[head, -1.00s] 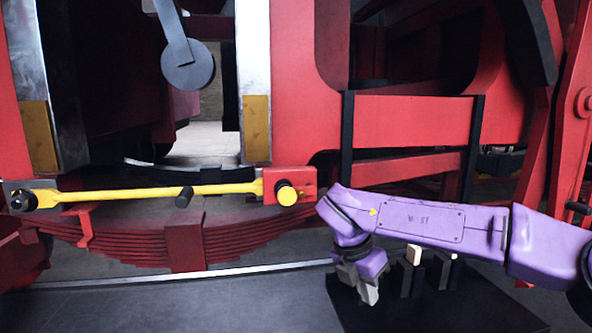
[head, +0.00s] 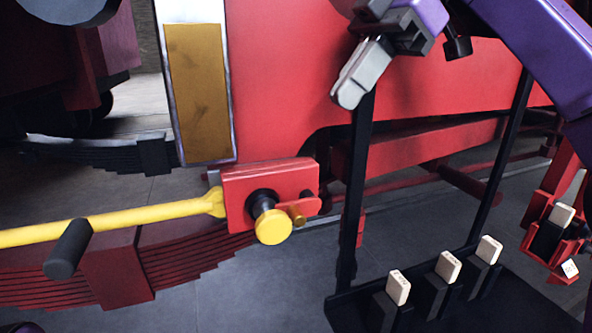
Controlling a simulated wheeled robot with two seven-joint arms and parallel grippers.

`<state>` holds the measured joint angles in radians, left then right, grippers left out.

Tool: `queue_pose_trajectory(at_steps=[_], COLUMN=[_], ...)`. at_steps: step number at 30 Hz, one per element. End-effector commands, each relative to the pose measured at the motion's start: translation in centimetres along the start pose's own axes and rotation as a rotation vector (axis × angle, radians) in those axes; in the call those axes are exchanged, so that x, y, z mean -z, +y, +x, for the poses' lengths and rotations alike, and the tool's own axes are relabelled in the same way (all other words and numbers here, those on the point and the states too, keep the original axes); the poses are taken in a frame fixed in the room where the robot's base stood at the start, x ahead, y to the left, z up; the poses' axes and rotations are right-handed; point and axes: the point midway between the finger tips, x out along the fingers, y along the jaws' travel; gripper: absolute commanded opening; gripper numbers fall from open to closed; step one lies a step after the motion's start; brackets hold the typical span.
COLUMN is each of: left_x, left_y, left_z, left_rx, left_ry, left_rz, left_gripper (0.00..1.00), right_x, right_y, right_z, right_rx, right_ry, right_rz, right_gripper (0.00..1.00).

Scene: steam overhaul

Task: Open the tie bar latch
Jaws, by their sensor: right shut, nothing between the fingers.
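The yellow tie bar (head: 130,224) runs in from the left edge, with a dark cylindrical handle (head: 67,248) sticking out from it. Its right end meets a red latch block (head: 285,178). My left gripper is not in view.
A black stand (head: 455,310) with upright posts and several pale-tagged blocks is at the lower right. A red holder (head: 552,240) with pale tags is at the right edge. Red frame plates fill the back.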

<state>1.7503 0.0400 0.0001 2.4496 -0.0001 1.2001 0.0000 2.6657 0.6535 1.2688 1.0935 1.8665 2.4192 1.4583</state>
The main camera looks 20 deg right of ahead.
Motion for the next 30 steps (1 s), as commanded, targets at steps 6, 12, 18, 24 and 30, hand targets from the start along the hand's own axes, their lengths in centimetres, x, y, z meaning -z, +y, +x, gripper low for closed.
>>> queue_pose_trajectory(at_steps=[6,12,18,24,30], left_x=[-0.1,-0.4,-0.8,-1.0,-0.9], left_y=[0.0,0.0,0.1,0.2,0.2], left_z=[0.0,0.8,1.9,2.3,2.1], left_rx=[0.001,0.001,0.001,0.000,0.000], left_ry=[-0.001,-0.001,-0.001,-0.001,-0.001], left_rz=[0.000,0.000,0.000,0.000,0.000], left_gripper=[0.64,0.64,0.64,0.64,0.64], right_x=[0.0,-0.3,-0.4,-0.3,-2.3], right_y=[0.1,0.1,0.0,0.0,0.0], right_z=[0.1,1.8,6.0,10.2,12.2], right_rx=[0.001,0.001,0.002,0.001,0.000], right_ry=[-0.002,-0.005,-0.005,-0.004,-0.003], right_rz=[-0.001,-0.001,-0.001,0.001,0.003], right_gripper=[0.00,0.00,0.00,0.00,0.00])
